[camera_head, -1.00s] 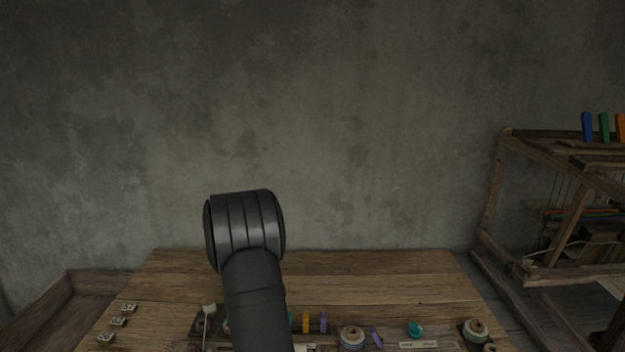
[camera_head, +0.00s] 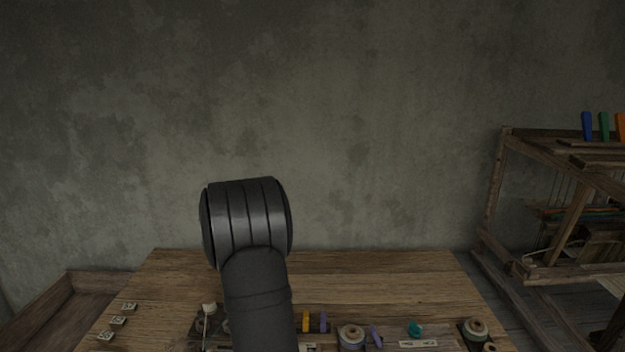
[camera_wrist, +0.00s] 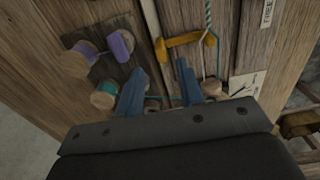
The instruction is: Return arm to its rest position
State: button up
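My gripper (camera_wrist: 160,68) shows in the wrist view as two blue-grey fingers with a clear gap between them. Nothing is held in the gap. The fingers are above the wooden workbench (camera_wrist: 185,18), and an orange piece (camera_wrist: 185,41) lies beyond their tips. In the head view, my dark arm stands over the middle of the workbench (camera_head: 350,272), and the gripper itself is hidden or out of frame.
A purple spool (camera_wrist: 120,45) and a teal spool (camera_wrist: 105,94) lie left of the fingers. A wooden handloom (camera_head: 505,190) stands right of the bench. Small tiles (camera_head: 118,320) lie on its left side. The bench's rear strip is clear.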

notch_tip(320, 180, up, 10)
jog(key=r, duration=0.1)
notch_tip(320, 180, down, 18)
jog(key=shift+f, duration=0.1)
jog(key=a, duration=0.7)
jog(key=shift+a+r, duration=0.2)
jog(key=shift+a, duration=0.2)
notch_tip(320, 180, up, 17)
jog(key=s+d+r+m+t, duration=0.1)
jog(key=d+r+m, duration=0.1)
jog(key=d, duration=0.5)
jog(key=d+r+m, duration=0.2)
jog(key=d+m, duration=0.3)
jog(key=d, duration=0.3)
jog(key=s+d+r+m+t+y, duration=0.1)
jog(key=d+r+m, duration=0.2)
jog(key=d, duration=0.4)
jog(key=shift+s+d+m+t, duration=0.25)
jog(key=shift+s+m+t, duration=0.05)
jog(key=shift+m, duration=0.4)
jog(key=shift+c, duration=0.2)
